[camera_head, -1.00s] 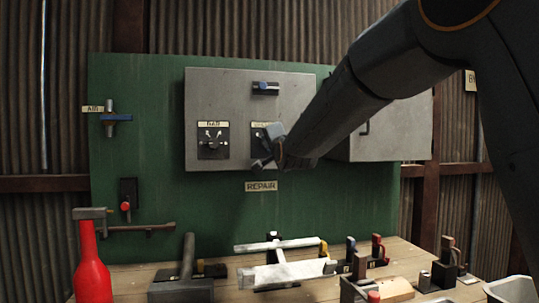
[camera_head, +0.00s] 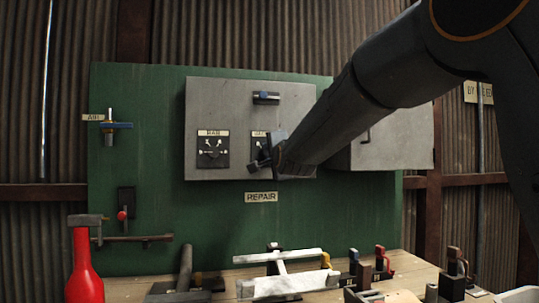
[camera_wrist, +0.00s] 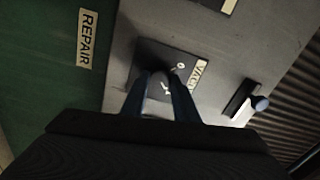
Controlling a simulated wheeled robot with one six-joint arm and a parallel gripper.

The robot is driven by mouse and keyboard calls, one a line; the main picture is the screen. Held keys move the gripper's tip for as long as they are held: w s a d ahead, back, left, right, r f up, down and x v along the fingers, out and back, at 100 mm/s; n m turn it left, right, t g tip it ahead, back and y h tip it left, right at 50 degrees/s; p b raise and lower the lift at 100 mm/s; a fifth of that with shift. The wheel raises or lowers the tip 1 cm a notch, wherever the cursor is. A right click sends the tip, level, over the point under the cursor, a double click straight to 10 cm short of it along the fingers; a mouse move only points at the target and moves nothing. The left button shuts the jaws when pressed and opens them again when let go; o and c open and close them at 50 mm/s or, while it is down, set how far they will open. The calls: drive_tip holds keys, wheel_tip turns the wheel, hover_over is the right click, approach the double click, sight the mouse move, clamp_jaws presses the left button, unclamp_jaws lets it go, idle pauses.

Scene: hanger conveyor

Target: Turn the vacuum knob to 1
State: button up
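The vacuum dial is a dark square plate on the grey control box, with a pale label that starts "VAC". In the head view its upper part and label (camera_head: 259,135) show above my gripper (camera_head: 264,158), which covers the rest. In the wrist view the dial plate (camera_wrist: 152,52) has white marks and the label (camera_wrist: 199,77) beside it. My gripper (camera_wrist: 163,74) has two blue fingers reaching the plate with a gap between them. The knob itself is dark and mostly hidden around the fingertips. I cannot tell whether the fingers touch it or which mark it points to.
A grey cabinet (camera_head: 385,145) stands to the right. A bench below holds a red bottle (camera_head: 83,270), a hammer and several clamps.

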drive_tip(key=o, duration=0.4)
drive_tip(key=shift+o, duration=0.2)
drive_tip(key=b+v, duration=0.1)
drive_tip(key=v, duration=0.6)
drive_tip(key=shift+s+b, duration=0.35)
drive_tip(key=shift+s, duration=0.05)
drive_tip(key=shift+d, duration=0.1)
wheel_tip(320, 180, up, 9)
drive_tip(key=s+p, duration=0.2)
drive_tip(key=p, duration=0.7)
drive_tip(key=shift+s, duration=0.3)
